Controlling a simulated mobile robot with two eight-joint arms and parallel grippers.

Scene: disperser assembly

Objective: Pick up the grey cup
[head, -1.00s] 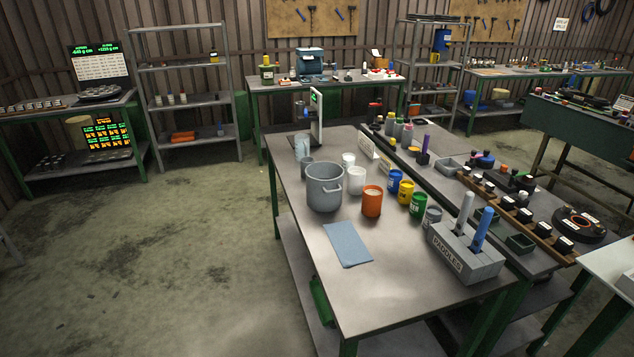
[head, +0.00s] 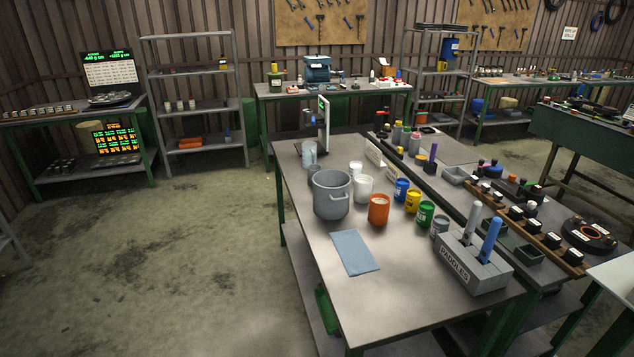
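A small grey cup (head: 440,226) stands on the metal table at the end of a row of cups, next to the grey paddle block (head: 472,262). The row also holds a blue cup (head: 401,190), a yellow cup (head: 413,201) and a green cup (head: 425,214). Another small grey container (head: 314,171) stands behind the large grey pot (head: 331,198), partly hidden by it. Neither of my grippers shows in the head view.
An orange cup (head: 378,210) and white cups (head: 363,188) stand near the pot. A blue cloth (head: 354,252) lies flat on the metal table (head: 400,290). The table's front area is clear. Open floor (head: 190,250) lies to the left.

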